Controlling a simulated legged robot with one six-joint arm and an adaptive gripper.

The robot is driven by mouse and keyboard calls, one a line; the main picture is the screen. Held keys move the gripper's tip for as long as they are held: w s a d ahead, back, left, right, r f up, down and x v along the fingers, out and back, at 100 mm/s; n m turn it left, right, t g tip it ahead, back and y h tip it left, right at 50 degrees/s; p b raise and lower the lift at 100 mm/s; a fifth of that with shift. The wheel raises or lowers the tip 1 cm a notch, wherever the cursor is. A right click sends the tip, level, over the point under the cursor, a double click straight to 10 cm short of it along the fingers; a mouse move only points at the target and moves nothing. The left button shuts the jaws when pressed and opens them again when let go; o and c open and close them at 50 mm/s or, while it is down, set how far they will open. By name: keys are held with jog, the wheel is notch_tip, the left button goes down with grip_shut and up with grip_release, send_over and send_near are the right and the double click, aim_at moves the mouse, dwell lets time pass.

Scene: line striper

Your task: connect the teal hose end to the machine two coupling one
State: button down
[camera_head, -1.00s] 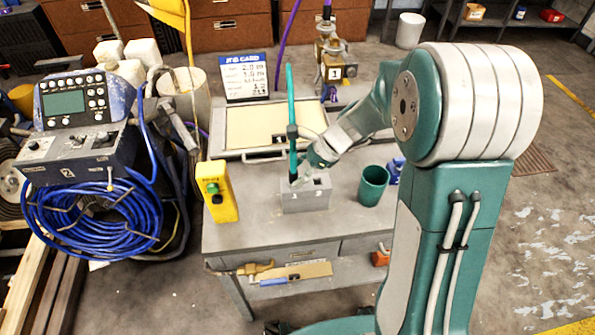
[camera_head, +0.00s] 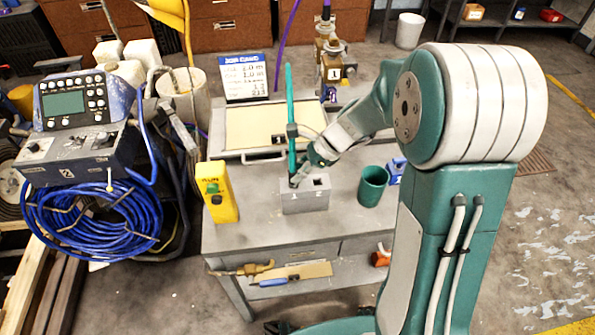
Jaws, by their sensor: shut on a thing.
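The teal hose (camera_head: 290,100) stands nearly upright above a grey block (camera_head: 305,203) on the workbench. My gripper (camera_head: 298,178) is at the hose's lower end, just over the left part of the block, and is shut on it. The fingers are small and partly hidden, and I cannot tell whether the hose end sits in the block's left hole. The right square hole of the block shows empty. A brass coupling (camera_head: 334,72) with a plate marked 1 stands at the back of the bench. No hose is seen joined to its front.
A yellow box with a green button (camera_head: 219,195) stands left of the block. A teal cup (camera_head: 373,185) is close on the right. A job card (camera_head: 247,77) and a pale tray (camera_head: 275,127) are behind. A machine with coiled blue hose (camera_head: 100,215) is at left.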

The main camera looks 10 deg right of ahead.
jog(key=shift+r, duration=0.5)
jog(key=shift+r, duration=1.95)
